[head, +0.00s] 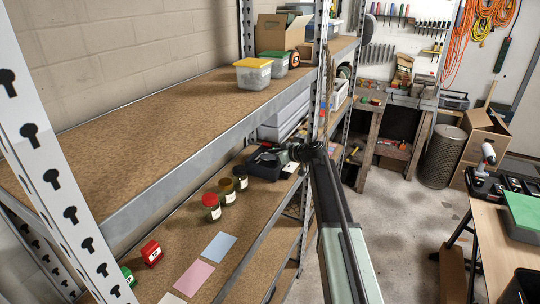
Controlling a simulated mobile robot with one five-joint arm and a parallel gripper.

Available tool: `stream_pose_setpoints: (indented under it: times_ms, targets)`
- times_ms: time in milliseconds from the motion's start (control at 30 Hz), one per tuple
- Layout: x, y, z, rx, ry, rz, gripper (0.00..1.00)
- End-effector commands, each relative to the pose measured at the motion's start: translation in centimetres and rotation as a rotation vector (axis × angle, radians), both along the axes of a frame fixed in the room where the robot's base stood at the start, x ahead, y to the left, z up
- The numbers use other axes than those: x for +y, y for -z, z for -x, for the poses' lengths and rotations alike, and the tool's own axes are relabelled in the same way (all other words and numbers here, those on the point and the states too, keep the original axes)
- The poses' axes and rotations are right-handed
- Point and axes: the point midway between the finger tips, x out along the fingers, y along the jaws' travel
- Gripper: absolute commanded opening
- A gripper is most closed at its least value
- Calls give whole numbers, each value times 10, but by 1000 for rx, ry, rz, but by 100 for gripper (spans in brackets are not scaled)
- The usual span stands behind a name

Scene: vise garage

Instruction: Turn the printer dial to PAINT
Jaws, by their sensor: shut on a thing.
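A dark printer (262,168) sits on the lower shelf (243,232), toward its far end, with a small pale label at its right side. My arm reaches in from the lower right. My gripper (285,154) is at the printer's upper right side, shut on what appears to be its dial. The dial itself is hidden by the gripper, so its setting and the word PAINT cannot be read from here.
Jars with red (211,207), dark (227,191) and yellow (240,177) lids stand nearer on the lower shelf. Blue (219,247) and pink (193,277) cards and a red box (152,253) lie closer. The upper shelf (150,145) and metal posts bound the space.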

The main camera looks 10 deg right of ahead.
Motion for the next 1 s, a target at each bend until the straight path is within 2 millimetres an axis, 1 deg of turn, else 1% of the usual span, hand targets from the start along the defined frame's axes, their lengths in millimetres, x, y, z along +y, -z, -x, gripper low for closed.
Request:
stream_pose_setpoints:
  times_ms: [33, 200, 500, 1000]
  targets:
    - [3, 0, 5, 0, 39, 0, 0]
    - [5, 0, 7, 0, 196, 2, 0]
    - [9, 0, 6, -3, 475, 4, 0]
    - [15, 0, 4, 0, 851, 5, 0]
